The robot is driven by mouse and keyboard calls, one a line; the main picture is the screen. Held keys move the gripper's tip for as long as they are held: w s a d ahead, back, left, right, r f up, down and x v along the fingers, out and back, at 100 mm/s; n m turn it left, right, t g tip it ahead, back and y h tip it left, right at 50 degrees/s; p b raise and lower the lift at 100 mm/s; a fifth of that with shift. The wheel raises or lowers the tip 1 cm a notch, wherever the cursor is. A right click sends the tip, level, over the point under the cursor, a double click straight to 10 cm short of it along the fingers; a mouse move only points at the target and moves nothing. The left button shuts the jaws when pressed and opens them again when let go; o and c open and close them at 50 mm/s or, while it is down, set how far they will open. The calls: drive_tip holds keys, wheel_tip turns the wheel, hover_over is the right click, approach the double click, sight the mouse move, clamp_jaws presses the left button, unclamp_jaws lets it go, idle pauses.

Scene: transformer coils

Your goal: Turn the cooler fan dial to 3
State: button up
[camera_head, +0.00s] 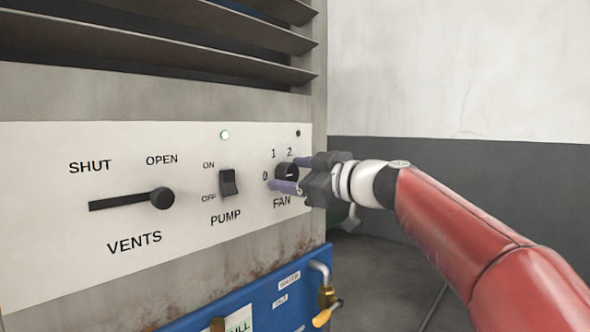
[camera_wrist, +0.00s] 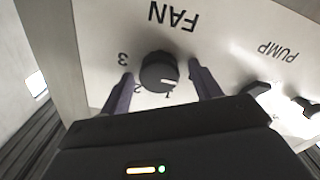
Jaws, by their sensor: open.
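The fan dial (camera_head: 288,171) is a round black knob on the white panel, marked 0, 1 and 2 in the head view; my gripper partly covers it. In the wrist view the dial (camera_wrist: 159,71) is seen upside down, with 3 to its left and 1 and 2 below. A small pale mark on its lower edge appears to face 1. My gripper (camera_head: 285,174) is open, its two purple fingers on either side of the dial. The wrist view shows the fingers (camera_wrist: 160,72) straddling the knob with gaps; I see no clear contact.
Left of the dial are the pump switch (camera_head: 228,184) and the vents slider knob (camera_head: 162,198), which is near OPEN. A green lamp (camera_head: 225,135) is lit above the pump switch. Below is a blue panel (camera_head: 262,300) with a pipe and yellow-handled valve (camera_head: 327,312).

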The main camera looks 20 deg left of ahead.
drive_tip(key=shift+c, duration=0.3)
drive_tip(key=c, duration=0.9)
